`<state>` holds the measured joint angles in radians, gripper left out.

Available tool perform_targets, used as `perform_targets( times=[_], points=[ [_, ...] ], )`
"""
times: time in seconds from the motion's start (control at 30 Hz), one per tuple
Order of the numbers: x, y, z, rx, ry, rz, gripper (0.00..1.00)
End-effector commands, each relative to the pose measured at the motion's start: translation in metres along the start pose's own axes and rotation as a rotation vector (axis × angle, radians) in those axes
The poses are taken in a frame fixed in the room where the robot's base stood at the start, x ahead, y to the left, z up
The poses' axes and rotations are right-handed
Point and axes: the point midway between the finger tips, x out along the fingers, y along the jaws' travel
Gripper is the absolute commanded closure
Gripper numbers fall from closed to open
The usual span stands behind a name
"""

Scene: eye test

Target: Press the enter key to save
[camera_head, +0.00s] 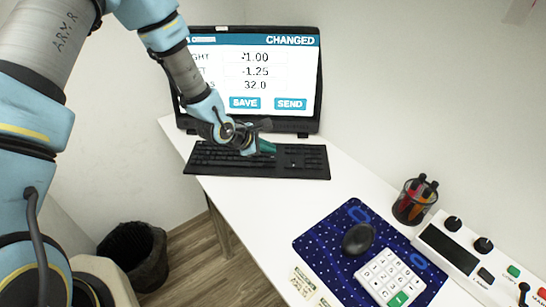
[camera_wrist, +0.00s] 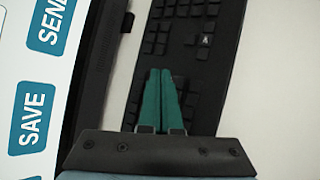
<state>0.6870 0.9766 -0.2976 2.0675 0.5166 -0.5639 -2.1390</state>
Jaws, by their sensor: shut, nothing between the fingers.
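A black keyboard (camera_head: 305,164) lies on the white table in front of the monitor; it also shows in the wrist view (camera_wrist: 217,75). My gripper (camera_head: 268,147) is over the keyboard, right of its middle. Its two green fingers (camera_wrist: 160,72) are shut together and empty. The tips overlap the keys in the wrist view; whether they touch is unclear. A key marked "A" (camera_wrist: 205,41) shows beyond the tips. I cannot make out which key is enter. The monitor (camera_head: 270,60) reads "CHANGED" with -1.00, -1.25, 32.0 and SAVE and SEND buttons.
A blue mat (camera_head: 312,243) holds a black mouse (camera_head: 358,238) and a white keypad (camera_head: 390,278) with a green key. A pen cup (camera_head: 411,205) and a control box (camera_head: 448,247) stand to the right. A black bin (camera_head: 134,255) is on the floor.

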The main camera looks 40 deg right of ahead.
Motion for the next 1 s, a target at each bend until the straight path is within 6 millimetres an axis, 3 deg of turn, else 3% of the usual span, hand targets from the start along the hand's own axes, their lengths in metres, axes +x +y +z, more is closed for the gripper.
perform_targets(
  times=[1.0],
  points=[
    [0.0062, -0.0045, -0.0045, 0.0, 0.0, 0.0, 1.0]
  ],
)
